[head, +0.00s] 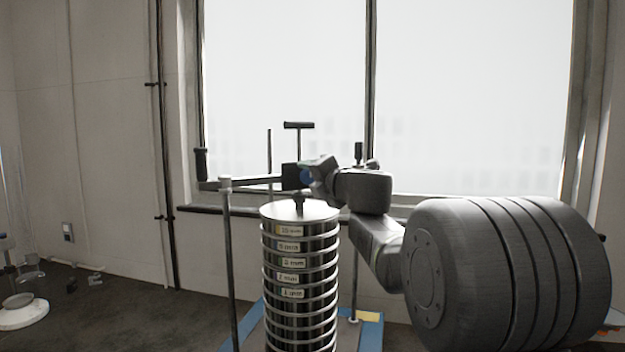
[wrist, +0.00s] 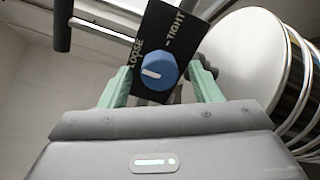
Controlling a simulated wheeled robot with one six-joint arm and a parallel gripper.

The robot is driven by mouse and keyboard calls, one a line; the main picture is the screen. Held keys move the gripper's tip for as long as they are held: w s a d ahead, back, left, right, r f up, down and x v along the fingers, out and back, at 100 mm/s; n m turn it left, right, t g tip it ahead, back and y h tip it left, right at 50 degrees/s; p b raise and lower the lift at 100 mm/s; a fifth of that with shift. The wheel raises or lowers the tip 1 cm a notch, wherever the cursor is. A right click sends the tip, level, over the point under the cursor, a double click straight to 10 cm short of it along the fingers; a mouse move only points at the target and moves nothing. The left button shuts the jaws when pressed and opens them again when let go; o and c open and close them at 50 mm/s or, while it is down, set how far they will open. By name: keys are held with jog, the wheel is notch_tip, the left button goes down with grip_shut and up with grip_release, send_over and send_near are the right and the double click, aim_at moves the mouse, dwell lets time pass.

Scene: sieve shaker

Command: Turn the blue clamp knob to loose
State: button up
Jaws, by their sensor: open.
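The blue clamp knob (wrist: 163,68) sits on a black plate (wrist: 182,40) marked LOOSE and TIGHT. The knob's white pointer line points to the left in the wrist view, toward the lower end of the word LOOSE. My gripper (wrist: 160,75) is open, with one pale green finger on each side of the knob. A gap shows between each finger and the knob; I see no contact.
A stack of labelled metal sieves (head: 300,260) with a round lid stands just below the clamp bar. It also shows at right in the wrist view (wrist: 245,50). Thin upright rods (head: 230,260) flank the stack. A black T-handle (head: 299,125) rises behind the clamp.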

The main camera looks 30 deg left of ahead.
jog(key=b+v, duration=0.1)
jog(key=v, duration=1.3)
jog(key=shift+a, duration=0.15)
jog(key=p+x, duration=0.1)
jog(key=x, duration=1.2)
jog(key=shift+w+a, duration=0.25)
jog(key=shift+a, duration=0.05)
